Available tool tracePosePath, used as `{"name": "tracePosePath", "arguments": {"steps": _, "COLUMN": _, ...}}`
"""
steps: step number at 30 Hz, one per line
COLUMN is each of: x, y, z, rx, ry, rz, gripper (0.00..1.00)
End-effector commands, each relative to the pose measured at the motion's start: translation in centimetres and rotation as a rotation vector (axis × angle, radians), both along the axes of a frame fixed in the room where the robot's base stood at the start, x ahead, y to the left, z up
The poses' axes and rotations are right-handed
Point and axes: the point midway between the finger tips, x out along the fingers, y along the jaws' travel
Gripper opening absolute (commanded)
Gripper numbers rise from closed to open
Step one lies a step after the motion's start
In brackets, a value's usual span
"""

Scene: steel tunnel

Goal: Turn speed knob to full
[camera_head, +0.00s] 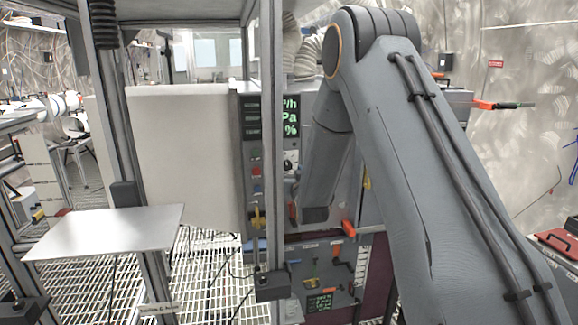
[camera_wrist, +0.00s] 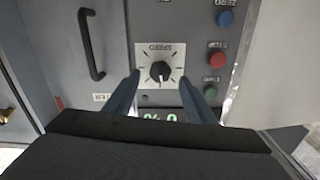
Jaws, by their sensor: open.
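The speed knob (camera_wrist: 160,72) is a round black knob on a square white dial plate (camera_wrist: 147,54) with tick marks and a label, which reads upside down in the wrist view. The knob's exact setting is too small to read. My gripper (camera_wrist: 159,76) is open, with one blue-grey finger to either side of the knob in the picture. I cannot tell whether the fingers touch it. In the head view the white plate with a dark knob (camera_head: 290,160) shows just below the green display, beside my arm. My arm hides the gripper there.
Blue (camera_wrist: 225,18), red (camera_wrist: 217,57) and green (camera_wrist: 212,87) buttons line the panel right of the knob in the wrist view. A black handle (camera_wrist: 91,44) is at left. The green display (camera_head: 290,116) is partly cut by a metal post (camera_head: 268,130). A bare metal shelf (camera_head: 105,232) stands at left.

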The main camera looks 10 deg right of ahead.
Motion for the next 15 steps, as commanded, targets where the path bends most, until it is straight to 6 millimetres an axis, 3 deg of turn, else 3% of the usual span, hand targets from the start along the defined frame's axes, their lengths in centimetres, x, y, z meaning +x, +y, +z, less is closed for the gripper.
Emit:
{"name": "tracePosePath", "arguments": {"steps": 6, "x": 2.6, "y": 0.0, "z": 0.1, "rx": 0.000, "ry": 0.000, "rz": 0.000, "gripper": 0.50}}
{"name": "tracePosePath", "arguments": {"steps": 15, "x": 3.4, "y": 0.0, "z": 0.0, "rx": 0.000, "ry": 0.001, "rz": 0.000, "gripper": 0.50}}
